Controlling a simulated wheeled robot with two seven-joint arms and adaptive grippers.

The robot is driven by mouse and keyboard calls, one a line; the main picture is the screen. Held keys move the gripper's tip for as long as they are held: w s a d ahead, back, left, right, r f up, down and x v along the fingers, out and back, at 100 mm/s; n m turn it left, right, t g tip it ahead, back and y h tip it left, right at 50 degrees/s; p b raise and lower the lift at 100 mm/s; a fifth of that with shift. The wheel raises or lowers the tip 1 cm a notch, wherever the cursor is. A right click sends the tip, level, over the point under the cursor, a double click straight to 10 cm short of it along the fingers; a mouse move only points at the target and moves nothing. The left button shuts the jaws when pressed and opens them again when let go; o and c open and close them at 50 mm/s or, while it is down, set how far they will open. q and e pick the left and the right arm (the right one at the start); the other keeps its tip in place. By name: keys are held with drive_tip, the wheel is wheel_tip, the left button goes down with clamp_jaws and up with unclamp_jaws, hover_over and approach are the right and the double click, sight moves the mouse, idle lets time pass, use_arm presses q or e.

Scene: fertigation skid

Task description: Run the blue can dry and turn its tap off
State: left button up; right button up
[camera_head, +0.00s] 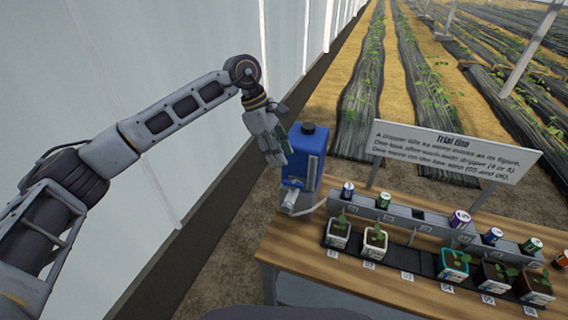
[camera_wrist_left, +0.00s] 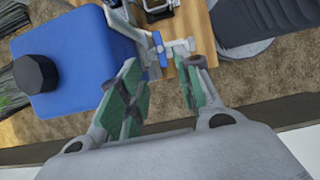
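The blue can (camera_head: 299,160) with a black cap stands upright at the left end of the wooden table. It also fills the upper left of the left wrist view (camera_wrist_left: 80,62). A pale grey fitting (camera_head: 290,199) sticks out low on its front. In the left wrist view a small tap with a blue part (camera_wrist_left: 160,50) shows just beyond the fingertips. My left gripper (camera_head: 276,150) is beside the can's left side, fingers pointing down. In the wrist view its green-padded fingers (camera_wrist_left: 162,78) are apart with nothing between them. My right gripper is not in view.
A grey rack (camera_head: 420,225) holding several small cans runs along the wooden table (camera_head: 345,268). Several potted seedlings stand in a dark tray (camera_head: 405,258) before it. A sign (camera_head: 452,150) stands behind. A pale wall (camera_head: 150,60) is close on the left.

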use_arm(q)
drive_tip(key=shift+v, duration=1.4)
drive_tip(key=shift+n, duration=0.3)
